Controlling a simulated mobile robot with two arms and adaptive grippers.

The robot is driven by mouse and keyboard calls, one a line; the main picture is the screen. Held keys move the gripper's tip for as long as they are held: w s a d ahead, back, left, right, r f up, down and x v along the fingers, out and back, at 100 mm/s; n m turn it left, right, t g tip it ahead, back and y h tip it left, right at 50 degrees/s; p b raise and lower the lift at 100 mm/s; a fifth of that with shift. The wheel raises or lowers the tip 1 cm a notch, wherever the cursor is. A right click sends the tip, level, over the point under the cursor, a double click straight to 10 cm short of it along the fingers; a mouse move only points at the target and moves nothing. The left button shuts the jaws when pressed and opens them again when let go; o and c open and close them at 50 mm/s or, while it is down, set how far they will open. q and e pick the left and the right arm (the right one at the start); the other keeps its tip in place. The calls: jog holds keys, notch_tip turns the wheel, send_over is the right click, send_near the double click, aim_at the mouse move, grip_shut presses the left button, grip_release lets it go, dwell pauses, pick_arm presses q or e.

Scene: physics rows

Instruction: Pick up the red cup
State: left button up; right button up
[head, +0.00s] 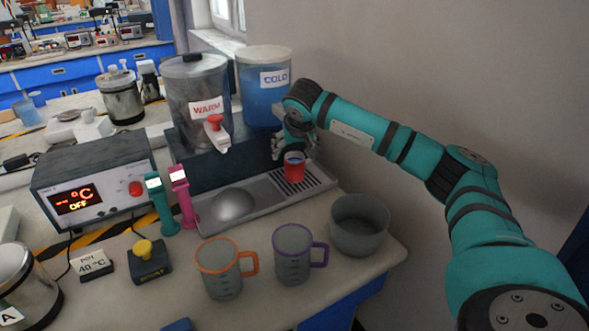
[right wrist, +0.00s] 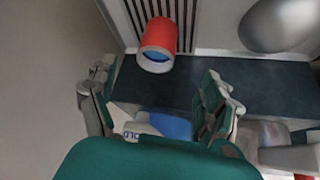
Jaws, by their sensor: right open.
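The red cup (head: 294,170) stands upright on the slotted right part of the grey drip tray (head: 262,205), below the COLD tank. It has blue inside, which also shows in the right wrist view, where the cup (right wrist: 158,38) is at top centre. My right gripper (head: 284,148) is just behind and above the cup, partly hidden by its own arm. In the right wrist view its two fingers (right wrist: 158,98) are spread apart, with the cup beyond the tips and nothing between them. My left gripper is in neither view.
The WARM tank (head: 190,85) and blue COLD tank (head: 263,95) stand behind the tray. A metal dome (head: 233,204) sits on the tray's left part. An orange-handled mug (head: 220,270), a purple-handled mug (head: 293,255) and a grey bowl (head: 358,225) stand in front. A wall is at right.

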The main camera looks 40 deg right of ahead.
aim_at(295, 165)
jog(key=x, duration=0.9)
jog(key=p+x, duration=0.1)
jog(key=x, duration=0.1)
jog(key=shift+s+d+f, duration=0.15)
jog(key=shift+s+f, duration=0.15)
jog(key=shift+r, duration=0.1)
jog(key=c, duration=1.5)
jog(key=shift+r, duration=0.1)
